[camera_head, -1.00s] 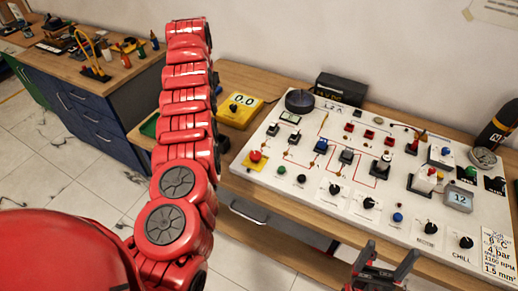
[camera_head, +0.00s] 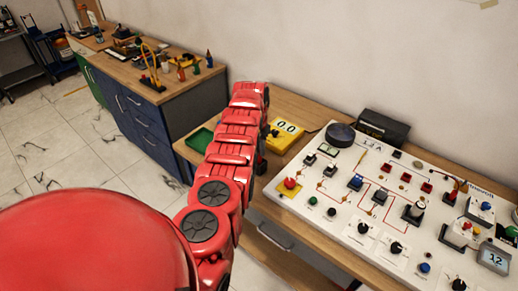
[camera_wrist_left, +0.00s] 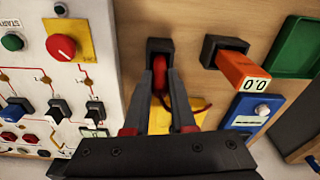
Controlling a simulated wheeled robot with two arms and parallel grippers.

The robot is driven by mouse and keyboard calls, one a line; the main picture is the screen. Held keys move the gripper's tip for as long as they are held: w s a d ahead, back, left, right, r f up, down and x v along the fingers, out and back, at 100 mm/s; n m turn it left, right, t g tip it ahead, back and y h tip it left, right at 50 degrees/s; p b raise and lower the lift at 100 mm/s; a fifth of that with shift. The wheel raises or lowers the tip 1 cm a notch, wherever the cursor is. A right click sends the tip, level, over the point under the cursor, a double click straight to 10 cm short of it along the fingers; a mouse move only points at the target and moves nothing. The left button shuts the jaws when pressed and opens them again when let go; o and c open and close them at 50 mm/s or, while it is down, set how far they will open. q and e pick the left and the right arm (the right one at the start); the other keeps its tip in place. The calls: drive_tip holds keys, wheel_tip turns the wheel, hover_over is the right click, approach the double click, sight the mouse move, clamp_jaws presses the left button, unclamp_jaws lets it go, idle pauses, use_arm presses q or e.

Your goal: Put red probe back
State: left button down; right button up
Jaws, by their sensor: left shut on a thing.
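The red probe (camera_wrist_left: 160,70) is between the two fingers of my left gripper (camera_wrist_left: 160,82) in the left wrist view. The gripper is shut on it. The probe's far end is at a small black holder (camera_wrist_left: 160,45) on the wooden bench; I cannot tell how deep it sits. My right gripper is not in view.
The white panel (camera_wrist_left: 73,92) with a red knob (camera_wrist_left: 62,47) lies close left of the gripper. A second black holder (camera_wrist_left: 218,45) with an orange block (camera_wrist_left: 242,72), a blue box (camera_wrist_left: 252,115) and a green tray (camera_wrist_left: 300,48) are to the right. A yellow meter (camera_head: 288,136) shows in the head view.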

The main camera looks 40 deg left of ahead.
use_arm(q)
drive_tip(key=shift+f, duration=0.4)
drive_tip(key=shift+f, duration=0.15)
drive_tip(key=c, duration=0.8)
unclamp_jaws()
drive_tip(key=shift+o, duration=0.2)
